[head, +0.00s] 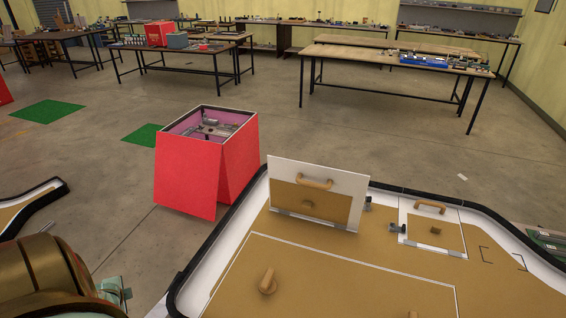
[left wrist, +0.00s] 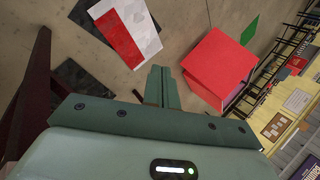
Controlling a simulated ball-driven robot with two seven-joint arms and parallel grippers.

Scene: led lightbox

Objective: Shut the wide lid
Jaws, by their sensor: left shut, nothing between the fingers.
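The wide lid (head: 322,222) stands raised and tilted near the far edge of the tan-topped box in the head view. It has a white border, a tan panel and a wooden handle (head: 314,183) near its top edge. A metal hinge strip runs along its bottom. My left gripper (left wrist: 161,78) is shut and empty in the left wrist view, over the floor and apart from the lid. In the head view my left arm is at the lower left, left of the box. The right gripper is not in view.
A narrower lid (head: 415,234) with a handle is right of the wide lid; its angle is unclear. A black rim (head: 182,272) edges the box. A red box (head: 188,172) stands behind at left, also in the left wrist view (left wrist: 220,65). Worktables stand far back.

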